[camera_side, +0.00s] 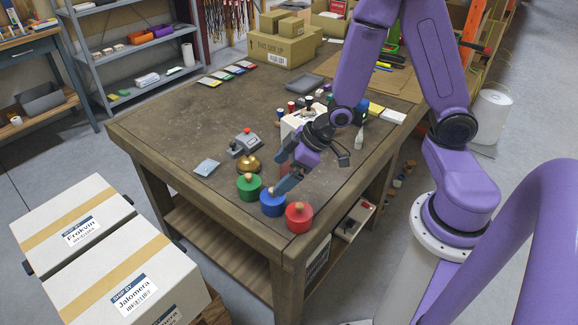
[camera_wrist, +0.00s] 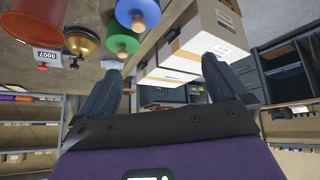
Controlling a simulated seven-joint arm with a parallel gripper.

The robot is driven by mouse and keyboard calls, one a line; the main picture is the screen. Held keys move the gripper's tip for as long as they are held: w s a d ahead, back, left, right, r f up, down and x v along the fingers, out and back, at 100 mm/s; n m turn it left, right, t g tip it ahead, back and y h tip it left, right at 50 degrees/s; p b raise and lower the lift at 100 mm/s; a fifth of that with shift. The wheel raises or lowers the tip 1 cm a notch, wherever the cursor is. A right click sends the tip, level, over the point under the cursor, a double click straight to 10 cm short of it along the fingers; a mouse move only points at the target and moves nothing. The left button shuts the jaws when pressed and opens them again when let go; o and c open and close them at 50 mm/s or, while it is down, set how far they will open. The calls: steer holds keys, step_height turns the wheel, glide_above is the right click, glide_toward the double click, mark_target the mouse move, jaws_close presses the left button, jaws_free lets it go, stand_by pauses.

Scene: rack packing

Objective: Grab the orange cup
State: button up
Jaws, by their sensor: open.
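My gripper (camera_side: 284,180) is open, its fingers pointing down to the left beside the blue lidded pot in the side view. In the wrist view, the two dark fingers of my gripper (camera_wrist: 160,76) stand wide apart with nothing between them. A reddish-orange, tapering vessel (camera_wrist: 24,28) is cut off at the upper left of the wrist view. I cannot tell for sure that it is the orange cup. No orange cup is clearly visible in the side view, where my arm hides part of the table.
Green (camera_side: 249,186), blue (camera_side: 273,203) and red (camera_side: 299,217) knobbed pots line the near table corner. A brass bell (camera_side: 248,165), a grey counter (camera_side: 244,144) and a small pale blue packet (camera_side: 207,167) lie to the left. The table's left middle is clear.

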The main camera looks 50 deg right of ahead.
steer(key=w+d+f+m+t+h, duration=0.1)
steer(key=w+d+f+m+t, duration=0.15)
steer(key=d, duration=0.45)
steer(key=w+d+f+m+t, duration=0.2)
steer(key=d+f+m+t, duration=0.15)
steer(key=d, duration=0.45)
steer(key=shift+t+h, duration=0.3)
steer(key=shift+t, duration=0.1)
steer(key=shift+a+x, duration=0.15)
steer(key=shift+x, duration=1.65)
steer(key=shift+a+x, duration=0.1)
steer(key=shift+x, duration=1.65)
steer(key=shift+s+f, duration=0.1)
steer(key=c, duration=1)
